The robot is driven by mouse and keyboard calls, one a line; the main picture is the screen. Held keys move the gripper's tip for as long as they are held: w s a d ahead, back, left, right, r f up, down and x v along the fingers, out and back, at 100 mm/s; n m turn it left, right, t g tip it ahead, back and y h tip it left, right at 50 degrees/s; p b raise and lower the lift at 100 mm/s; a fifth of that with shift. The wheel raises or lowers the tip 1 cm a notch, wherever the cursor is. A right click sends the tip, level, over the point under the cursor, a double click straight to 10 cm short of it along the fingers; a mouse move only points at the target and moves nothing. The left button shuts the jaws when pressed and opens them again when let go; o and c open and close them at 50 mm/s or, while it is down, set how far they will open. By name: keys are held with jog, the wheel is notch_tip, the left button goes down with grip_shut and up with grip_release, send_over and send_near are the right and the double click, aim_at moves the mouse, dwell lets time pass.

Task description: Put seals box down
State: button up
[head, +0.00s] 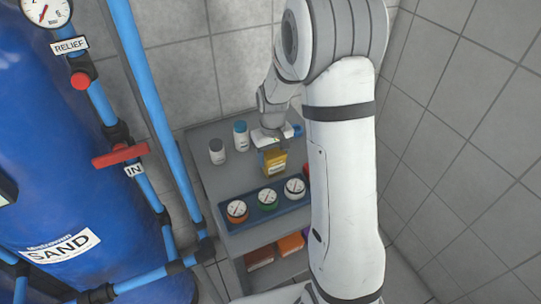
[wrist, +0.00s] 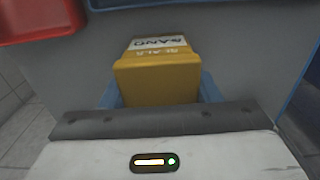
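The seals box (head: 274,161) is a small yellow carton with a white label band. In the head view it is under my gripper (head: 271,143), over the top of the grey shelf unit (head: 218,180), behind the blue tray. In the wrist view the box (wrist: 157,78) shows "SEALS" and "SAND" lettering and sits between the blue fingers of my gripper (wrist: 160,92), which appear closed against its sides. I cannot tell whether the box's underside touches the shelf.
A blue tray (head: 231,226) holds three round gauges at the front of the top shelf. Two bottles, white-capped (head: 217,151) and blue-capped (head: 240,135), stand left. Orange and red items (head: 291,243) lie lower. A blue tank (head: 75,170) and pipes stand left; tiled walls enclose the corner.

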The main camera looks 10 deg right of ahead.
jog(key=o, duration=0.4)
jog(key=shift+o, duration=0.2)
jog(key=shift+r, duration=0.1)
notch_tip(320, 180, up, 11)
jog(key=s+r+m+t, duration=0.1)
jog(key=s+r, duration=0.2)
jog(key=s, duration=0.8)
jog(key=s+r+m+t, duration=0.1)
jog(key=s+r+t, duration=0.1)
jog(key=s, duration=0.9)
jog(key=shift+s+a+r, duration=0.15)
jog(key=shift+a+r, duration=0.1)
jog(key=shift+r, duration=0.25)
